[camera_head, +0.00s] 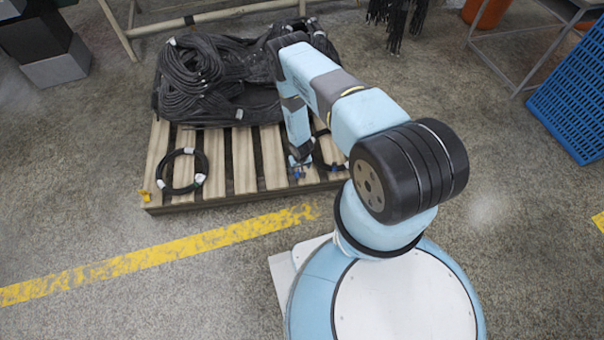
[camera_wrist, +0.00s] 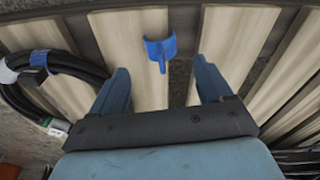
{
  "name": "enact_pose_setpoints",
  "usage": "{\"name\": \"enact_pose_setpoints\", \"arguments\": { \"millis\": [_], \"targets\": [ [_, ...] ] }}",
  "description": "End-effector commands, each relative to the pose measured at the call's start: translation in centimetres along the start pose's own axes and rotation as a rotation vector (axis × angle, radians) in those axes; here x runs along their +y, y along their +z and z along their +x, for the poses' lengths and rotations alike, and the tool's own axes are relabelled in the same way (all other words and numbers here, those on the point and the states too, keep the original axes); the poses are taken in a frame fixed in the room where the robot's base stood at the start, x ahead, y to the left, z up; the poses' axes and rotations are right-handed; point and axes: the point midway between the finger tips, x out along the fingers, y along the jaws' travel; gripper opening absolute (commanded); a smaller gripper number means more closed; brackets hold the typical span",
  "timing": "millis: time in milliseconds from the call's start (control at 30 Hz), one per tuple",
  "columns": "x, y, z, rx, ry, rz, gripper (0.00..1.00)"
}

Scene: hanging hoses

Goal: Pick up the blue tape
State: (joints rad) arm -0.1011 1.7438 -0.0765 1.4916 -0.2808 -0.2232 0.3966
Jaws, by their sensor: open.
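A small blue tape piece (camera_wrist: 161,47), curved with a short narrow tail, lies on a pale slat of the wooden pallet (camera_wrist: 225,40) in the wrist view. My gripper (camera_wrist: 163,80) is open above the pallet, with one finger either side of the tape's line. In the head view my gripper (camera_head: 300,162) hangs low over the pallet's front part. A small blue spot there (camera_head: 299,175) is too small to tell apart clearly.
A black hose coil (camera_wrist: 85,75) with blue and white wraps lies close by in the wrist view. Another coil (camera_head: 183,171) and a yellow piece (camera_head: 144,196) are at the pallet's left. A large black hose pile (camera_head: 215,80) covers the back. Floor in front is clear.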

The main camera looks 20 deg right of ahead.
Motion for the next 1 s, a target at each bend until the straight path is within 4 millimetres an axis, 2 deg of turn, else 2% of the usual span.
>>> {"name": "enact_pose_setpoints", "arguments": {
  "millis": [267, 633, 1000],
  "targets": [
    [-0.1, 0.1, 1.4, -0.001, 0.0, 0.001, 0.79],
    [-0.3, 0.4, 5.4, -0.001, 0.0, 0.001, 0.79],
    [-0.3, 0.3, 5.8, -0.001, -0.001, 0.001, 0.77]
  ]
}}
